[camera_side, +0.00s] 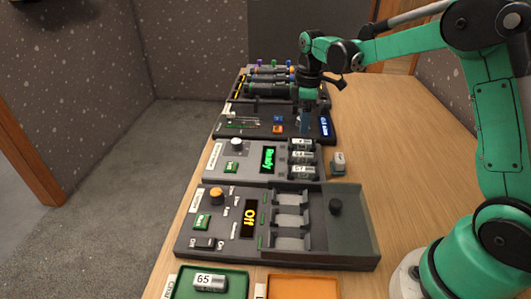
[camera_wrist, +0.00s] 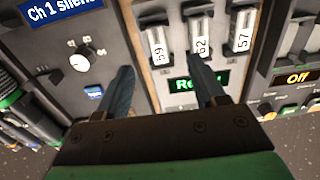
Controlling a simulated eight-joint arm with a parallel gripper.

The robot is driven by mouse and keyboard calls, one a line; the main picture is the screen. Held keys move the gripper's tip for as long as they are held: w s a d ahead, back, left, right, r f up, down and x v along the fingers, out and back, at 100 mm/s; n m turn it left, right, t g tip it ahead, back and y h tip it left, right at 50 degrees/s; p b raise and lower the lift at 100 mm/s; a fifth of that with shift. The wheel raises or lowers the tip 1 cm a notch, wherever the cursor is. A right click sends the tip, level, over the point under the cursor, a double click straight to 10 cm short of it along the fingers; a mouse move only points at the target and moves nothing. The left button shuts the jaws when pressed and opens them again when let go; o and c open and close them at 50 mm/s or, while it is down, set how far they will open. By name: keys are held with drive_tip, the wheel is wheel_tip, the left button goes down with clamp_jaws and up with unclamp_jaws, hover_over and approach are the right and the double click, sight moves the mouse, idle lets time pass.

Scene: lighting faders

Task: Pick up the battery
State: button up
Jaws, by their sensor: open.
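Several small grey batteries with white number labels are in view. Three sit side by side in the slots of the grey panel; in the wrist view their labels read like 59 (camera_wrist: 158,46), 52 (camera_wrist: 201,38) and 57 (camera_wrist: 242,33). They also show in the side view (camera_side: 302,156). Another battery (camera_side: 209,281), labelled 65, lies on the green tray (camera_side: 240,287) at the front. My gripper (camera_wrist: 160,64) is open and empty, pointing down. In the side view it (camera_side: 306,112) is over the dark panel behind the grey one. Its fingertips look apart from the batteries.
The grey panel's display (camera_side: 268,159) reads Ready. The front panel (camera_side: 361,225) has empty slots, a black knob and a display reading Off. A small grey block (camera_side: 338,163) stands right of the grey panel. An orange tray (camera_side: 303,286) is at the front. The table's right side is clear.

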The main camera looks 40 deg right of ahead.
sight(302, 141)
drive_tip(key=shift+d+f, duration=0.1)
drive_tip(key=shift+f, duration=2.9)
clamp_jaws()
